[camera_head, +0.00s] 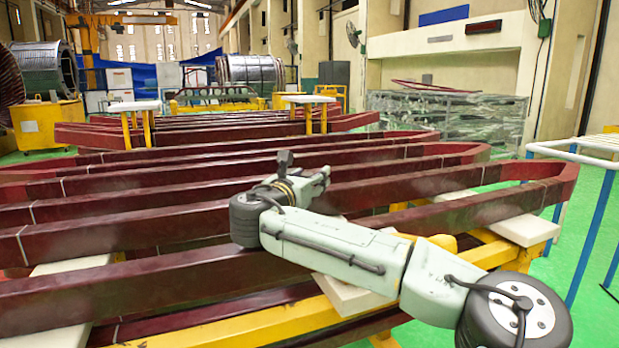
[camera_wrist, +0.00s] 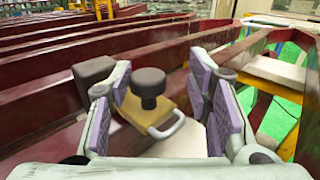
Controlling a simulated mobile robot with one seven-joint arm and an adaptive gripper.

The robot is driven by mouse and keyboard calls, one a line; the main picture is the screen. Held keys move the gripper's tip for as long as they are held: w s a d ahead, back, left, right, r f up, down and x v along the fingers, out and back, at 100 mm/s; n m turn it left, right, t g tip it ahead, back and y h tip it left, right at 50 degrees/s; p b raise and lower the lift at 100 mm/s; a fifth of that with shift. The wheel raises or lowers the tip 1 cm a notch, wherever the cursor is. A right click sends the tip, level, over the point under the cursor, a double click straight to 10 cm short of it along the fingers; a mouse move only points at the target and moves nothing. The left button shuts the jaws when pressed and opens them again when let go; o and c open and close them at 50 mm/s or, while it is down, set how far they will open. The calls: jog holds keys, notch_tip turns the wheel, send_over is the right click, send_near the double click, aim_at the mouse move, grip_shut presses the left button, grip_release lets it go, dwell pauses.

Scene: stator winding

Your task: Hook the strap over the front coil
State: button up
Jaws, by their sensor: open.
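Dark red coils lie in long rows in the head view, the front coil (camera_head: 150,279) nearest. My gripper (camera_head: 318,180) is above the coils near the middle, partly hidden by my arm. In the wrist view my gripper (camera_wrist: 162,85) is open, its purple-padded fingers spread apart. A yellow piece (camera_wrist: 165,113) with a black knob (camera_wrist: 149,84) and a grey loop handle (camera_wrist: 167,127) shows between and beyond the fingers. I cannot tell whether the pads touch it. I cannot clearly make out a strap; the yellow piece may belong to it.
Yellow stands with pale blocks (camera_head: 524,228) support the coils. A rack with blue legs and a white rail (camera_head: 588,160) stands at right. Small white-topped yellow stands (camera_head: 134,105) rise between the farther coils.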

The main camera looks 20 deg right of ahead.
jog(key=v, duration=1.2)
jog(key=shift+a, duration=0.1)
